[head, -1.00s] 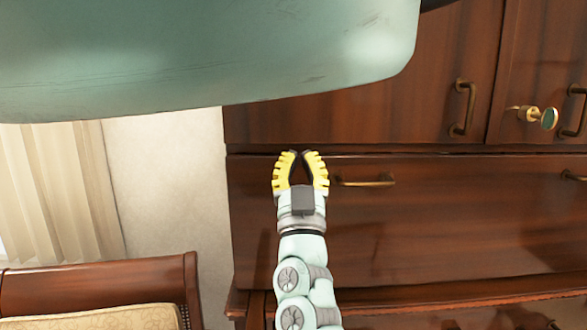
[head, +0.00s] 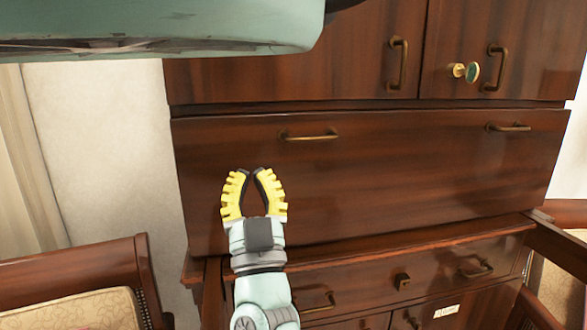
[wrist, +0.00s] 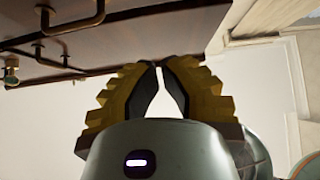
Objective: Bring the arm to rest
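My gripper (head: 251,171) is in front of the wide wooden drawer of a dark cabinet (head: 400,175), apart from its handle as far as the view shows. Its yellow and black fingers lean together, with the tips almost meeting and only a narrow gap between them. Nothing is held between them. In the wrist view, the gripper (wrist: 160,66) shows the same pose, with a pale wall behind the fingers. My arm reaches up from the bottom of the head view.
A brass drawer handle (head: 310,137) is just above and right of my gripper. A round knob (head: 472,72) sits on the upper doors. A cushioned wooden chair (head: 75,280) is at lower left, and another wooden seat (head: 565,245) at right. Pale wall (head: 110,140) lies left.

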